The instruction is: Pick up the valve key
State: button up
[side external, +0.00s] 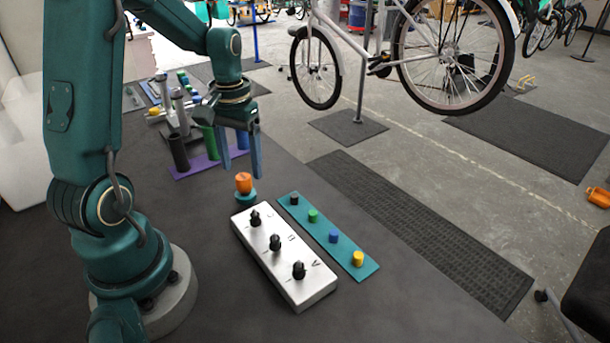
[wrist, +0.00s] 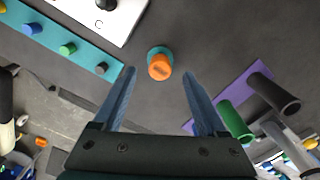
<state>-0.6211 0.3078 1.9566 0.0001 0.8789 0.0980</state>
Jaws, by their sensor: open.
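An orange knob-like piece (side external: 243,183) stands upright on a small round teal base (side external: 246,198) on the dark table; it looks like the valve key. In the wrist view the orange piece (wrist: 160,67) shows a slot-like mark on its top, with the teal base (wrist: 158,51) partly hidden behind it. My gripper (side external: 241,168) points down above the orange piece, its two blue fingers apart and empty. In the wrist view my gripper (wrist: 158,73) has the orange piece in line between its fingertips. I see no contact.
A silver box (side external: 285,262) with three black knobs lies in front of the piece. Beside it is a teal strip (side external: 322,240) with several coloured pegs. A purple mat (side external: 197,166) with upright tubes is behind left. Bare table surrounds the orange piece.

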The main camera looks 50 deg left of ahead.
aim_at(243, 176)
jog(key=shift+f, duration=2.4)
grip_shut()
